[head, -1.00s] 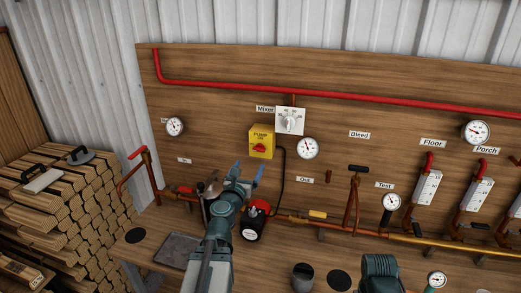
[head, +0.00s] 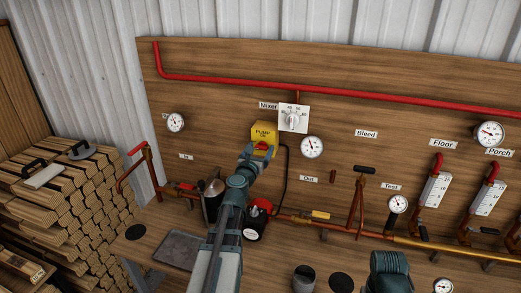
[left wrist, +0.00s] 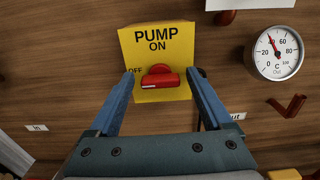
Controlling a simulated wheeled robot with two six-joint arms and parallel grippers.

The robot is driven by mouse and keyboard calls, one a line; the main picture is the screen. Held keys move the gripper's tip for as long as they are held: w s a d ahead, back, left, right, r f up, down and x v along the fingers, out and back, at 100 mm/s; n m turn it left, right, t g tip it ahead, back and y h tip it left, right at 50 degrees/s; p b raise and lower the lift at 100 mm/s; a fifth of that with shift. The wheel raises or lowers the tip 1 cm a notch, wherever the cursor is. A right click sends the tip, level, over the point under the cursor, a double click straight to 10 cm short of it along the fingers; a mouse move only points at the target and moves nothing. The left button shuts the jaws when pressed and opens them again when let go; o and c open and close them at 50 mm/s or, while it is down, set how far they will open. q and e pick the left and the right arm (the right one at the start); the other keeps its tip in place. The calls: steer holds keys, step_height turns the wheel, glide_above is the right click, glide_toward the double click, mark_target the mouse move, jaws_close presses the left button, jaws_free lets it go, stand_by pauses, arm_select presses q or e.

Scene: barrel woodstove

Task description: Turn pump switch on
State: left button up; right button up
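The pump switch is a yellow box (head: 265,128) on the wooden panel, also in the left wrist view (left wrist: 157,45), marked PUMP, ON at the top and OFF at the left. Its red knob (left wrist: 160,77) lies level, with a white mark at its left end, on the OFF side. My left gripper (head: 262,148) is at the box. In the left wrist view its blue fingers (left wrist: 165,74) stand open, one left and one right of the knob, with a gap on each side. My right gripper is in neither view.
A white mixer dial (head: 293,118) and a round gauge (head: 312,147) are right of the box. A red-topped pump (head: 256,219) and pipes run below. A grey tray (head: 178,249) lies on the bench. Stacked firewood (head: 75,200) stands at left.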

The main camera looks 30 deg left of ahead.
arm_select(q)
steer(key=c, duration=1.2)
steer(key=m, duration=0.4)
steer(key=shift+d+m, duration=0.1)
steer(key=shift+m, duration=0.3)
steer(key=m, duration=0.4)
steer(key=shift+f+m, duration=0.1)
steer(key=shift+m, duration=0.2)
steer(key=m, duration=0.4)
steer(key=shift+d, duration=0.15)
steer(key=shift+f+m, duration=0.15)
steer(key=shift+m, duration=2.15)
steer(key=shift+b, duration=0.3)
